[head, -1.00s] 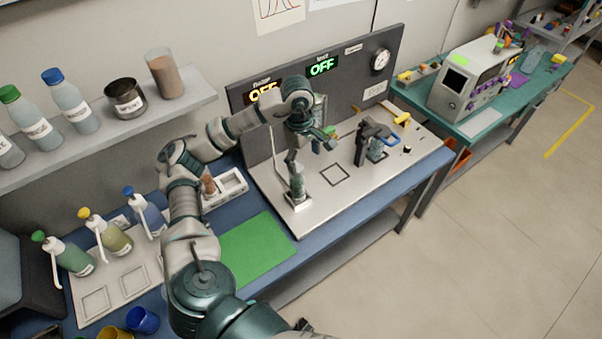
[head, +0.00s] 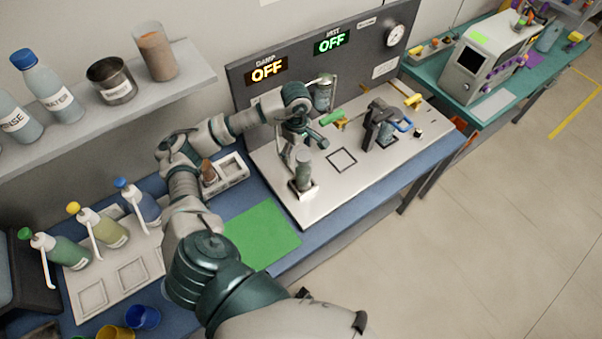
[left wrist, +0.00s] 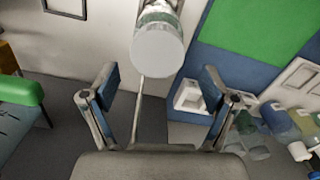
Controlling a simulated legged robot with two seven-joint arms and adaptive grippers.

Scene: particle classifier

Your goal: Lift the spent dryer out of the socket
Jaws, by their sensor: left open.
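The dryer (head: 303,163) is a grey-green cylinder standing upright in its socket (head: 303,191), at the near left corner of the pale panel. My left gripper (head: 303,145) is open beside and above the dryer's top. In the left wrist view the dryer's round pale top (left wrist: 158,53) lies beyond the open fingertips (left wrist: 158,82), roughly centred between them. The fingers look apart from it. The socket is mostly hidden in that view. My right gripper is not in view.
A holder with a second cylinder (head: 323,93) is on the back panel. A dark clamp stand (head: 383,125) with a blue handle stands to the right. A white tray (head: 232,170) and a green mat (head: 262,234) lie left and in front. An outlined square (head: 342,160) is clear.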

